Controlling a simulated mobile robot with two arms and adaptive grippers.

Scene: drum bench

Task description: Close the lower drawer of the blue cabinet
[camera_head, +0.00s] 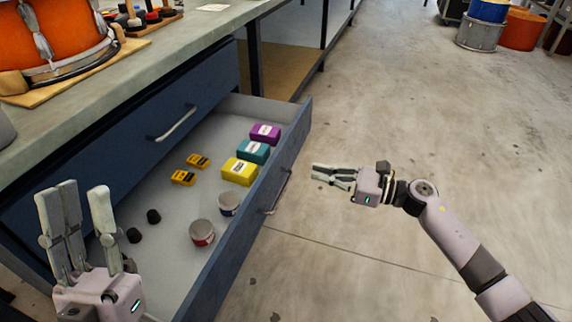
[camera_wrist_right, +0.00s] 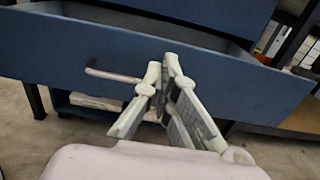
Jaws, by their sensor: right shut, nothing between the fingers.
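The blue cabinet's lower drawer (camera_head: 262,209) stands pulled far out in the head view, with its bar handle (camera_head: 278,192) on the front face. The drawer front also shows in the right wrist view (camera_wrist_right: 215,85), with the handle (camera_wrist_right: 112,75) left of the fingers. The upper drawer (camera_head: 120,140) is closed. My right gripper (camera_head: 318,172) is shut and empty, outside the drawer and to the right of its front. It points at the drawer front; the wrist view does not settle whether it touches. My left gripper (camera_head: 72,195) is at lower left, its fingers pointing up and apart.
The drawer holds purple (camera_head: 265,133), teal (camera_head: 253,151) and yellow (camera_head: 239,171) boxes, small yellow packs (camera_head: 190,170), two tins (camera_head: 203,232) and two dark pieces (camera_head: 143,226). An orange drum (camera_head: 50,40) sits on the bench. The floor (camera_head: 400,120) to the right is clear.

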